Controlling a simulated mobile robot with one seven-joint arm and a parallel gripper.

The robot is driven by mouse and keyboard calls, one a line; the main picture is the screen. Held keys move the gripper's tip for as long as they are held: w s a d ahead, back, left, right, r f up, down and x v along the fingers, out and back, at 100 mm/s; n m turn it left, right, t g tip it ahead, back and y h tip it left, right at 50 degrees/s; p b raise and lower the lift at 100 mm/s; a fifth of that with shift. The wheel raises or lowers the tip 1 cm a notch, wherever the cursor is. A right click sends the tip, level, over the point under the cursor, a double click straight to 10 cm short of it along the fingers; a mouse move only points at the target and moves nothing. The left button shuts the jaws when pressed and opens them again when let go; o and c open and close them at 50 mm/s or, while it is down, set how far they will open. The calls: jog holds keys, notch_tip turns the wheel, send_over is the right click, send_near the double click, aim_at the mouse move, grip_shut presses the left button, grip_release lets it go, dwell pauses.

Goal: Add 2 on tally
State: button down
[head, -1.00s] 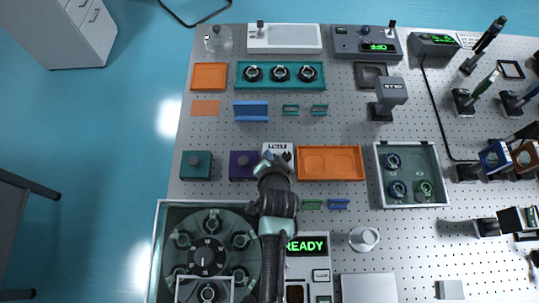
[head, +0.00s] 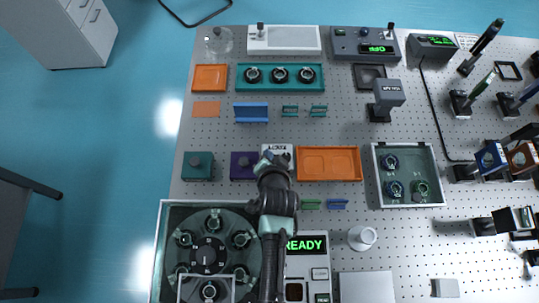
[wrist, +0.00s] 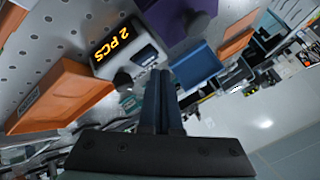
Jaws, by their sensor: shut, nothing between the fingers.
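The tally (head: 284,147) is a small white box on the perforated table, left of an orange tray.
A purple block (head: 243,166) stands close on the tally's left and the orange tray (head: 329,150) on its right. A teal block (head: 198,166) is further left. A round carousel (head: 207,233) and a panel reading "READY" (head: 306,244) lie nearer.

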jog(key=shift+r, duration=0.1)
notch_tip(320, 180, up, 5)
jog(key=p, duration=0.4)
jog(key=shift+p, duration=0.35)
dwell(0.5)
